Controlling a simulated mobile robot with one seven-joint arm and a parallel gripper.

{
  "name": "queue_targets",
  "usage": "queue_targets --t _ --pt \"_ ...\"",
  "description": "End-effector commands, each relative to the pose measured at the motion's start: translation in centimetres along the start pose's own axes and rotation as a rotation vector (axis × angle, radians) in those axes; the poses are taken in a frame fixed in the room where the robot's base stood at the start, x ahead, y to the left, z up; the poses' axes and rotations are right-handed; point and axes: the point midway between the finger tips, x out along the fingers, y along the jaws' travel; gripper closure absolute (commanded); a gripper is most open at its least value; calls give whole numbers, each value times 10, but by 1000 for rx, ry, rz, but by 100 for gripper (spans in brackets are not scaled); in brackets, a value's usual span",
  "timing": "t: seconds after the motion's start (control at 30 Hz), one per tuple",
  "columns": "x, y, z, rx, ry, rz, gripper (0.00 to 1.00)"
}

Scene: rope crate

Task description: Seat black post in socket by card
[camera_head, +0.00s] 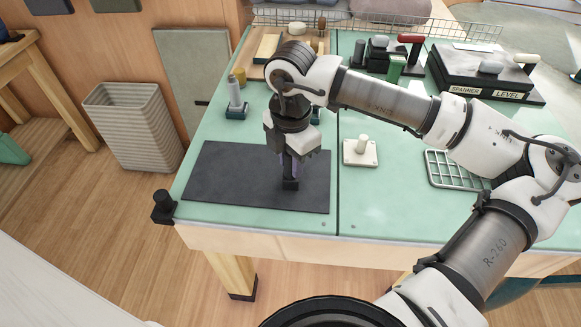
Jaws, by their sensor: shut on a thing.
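My gripper (290,174) points straight down over the dark mat (230,190) at the front left of the green table. It is shut on a small black piece (290,185), which looks like the black post. The fingers hide most of it, and I cannot tell whether its lower end touches the mat. A grey peg (236,93) stands upright in a dark blue base behind the mat. A pale peg (362,144) stands on a white square plate (360,157) right of the mat. I cannot clearly pick out the card or its socket; the arm hides some of the table.
A black case (480,75) with SPANNER and LEVEL labels stands at the back right. A green block (396,69) and red-handled tool (411,48) are left of it. A wire rack (455,168) lies at right. A wooden tray (258,68) sits at back left.

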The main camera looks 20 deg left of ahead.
Motion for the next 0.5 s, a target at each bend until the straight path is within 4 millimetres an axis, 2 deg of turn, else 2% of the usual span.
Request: queue_targets --t 0.5 --pt "-16 0 0 1 0 0 100"
